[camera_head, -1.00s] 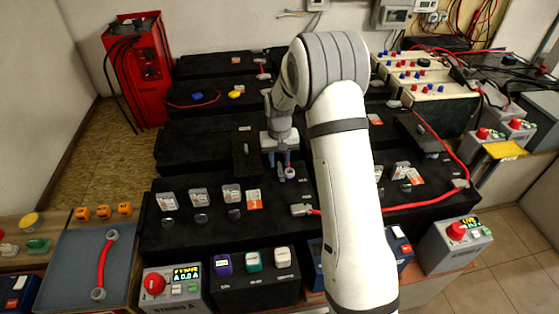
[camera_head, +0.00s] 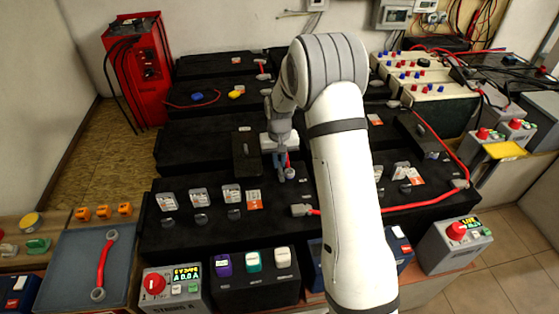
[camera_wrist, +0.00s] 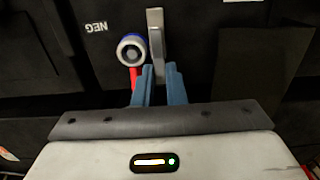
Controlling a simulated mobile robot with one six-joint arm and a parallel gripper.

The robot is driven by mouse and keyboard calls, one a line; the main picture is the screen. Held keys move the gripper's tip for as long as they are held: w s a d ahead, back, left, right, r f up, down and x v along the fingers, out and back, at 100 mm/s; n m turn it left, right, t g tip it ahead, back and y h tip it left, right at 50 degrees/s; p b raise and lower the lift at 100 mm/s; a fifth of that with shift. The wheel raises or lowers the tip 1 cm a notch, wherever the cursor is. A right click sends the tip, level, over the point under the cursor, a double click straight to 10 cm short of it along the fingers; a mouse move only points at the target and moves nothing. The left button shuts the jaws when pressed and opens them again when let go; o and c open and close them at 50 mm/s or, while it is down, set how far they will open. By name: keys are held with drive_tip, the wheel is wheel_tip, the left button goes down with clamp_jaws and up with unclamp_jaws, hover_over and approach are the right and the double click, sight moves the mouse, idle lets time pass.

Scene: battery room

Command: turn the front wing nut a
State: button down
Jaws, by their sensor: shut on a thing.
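My gripper (camera_head: 281,166) points down over the black battery top in the middle of the head view. In the wrist view its two blue-grey fingers (camera_wrist: 158,88) are close together on the near end of a narrow silver metal piece (camera_wrist: 155,32), which looks like wing nut a. The fingers and arm hide the nut in the head view. Beside it, apart from the fingers, is a round terminal end (camera_wrist: 131,52) with a blue ring and a red lead; it also shows in the head view (camera_head: 290,174).
Several clear caps (camera_head: 199,197) and an orange label (camera_head: 254,199) lie on the front battery. A red cable (camera_head: 415,205) runs to the right. A control box with a red knob (camera_head: 154,285) stands at front left. A blue-grey mat (camera_head: 75,270) holds a short red cable (camera_head: 104,262).

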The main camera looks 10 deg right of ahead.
drive_tip(key=shift+n, duration=0.4)
drive_tip(key=n, duration=0.3)
drive_tip(key=shift+a+n+b, duration=0.3)
drive_tip(key=shift+b, duration=0.05)
drive_tip(key=n, duration=0.4)
drive_tip(key=shift+s+a+n, duration=0.2)
drive_tip(key=shift+a+n, duration=0.1)
drive_tip(key=n, duration=0.4)
drive_tip(key=shift+s+a+n+b, duration=0.15)
drive_tip(key=shift+s+n+b, duration=0.15)
drive_tip(key=shift+b, duration=0.1)
drive_tip(key=shift+s+a+r+n, duration=0.1)
drive_tip(key=shift+s+n, duration=0.05)
drive_tip(key=shift+n, duration=0.9)
drive_tip(key=shift+s+n, duration=0.1)
drive_tip(key=shift+n, duration=0.95)
drive_tip(key=c, duration=1.5)
unclamp_jaws()
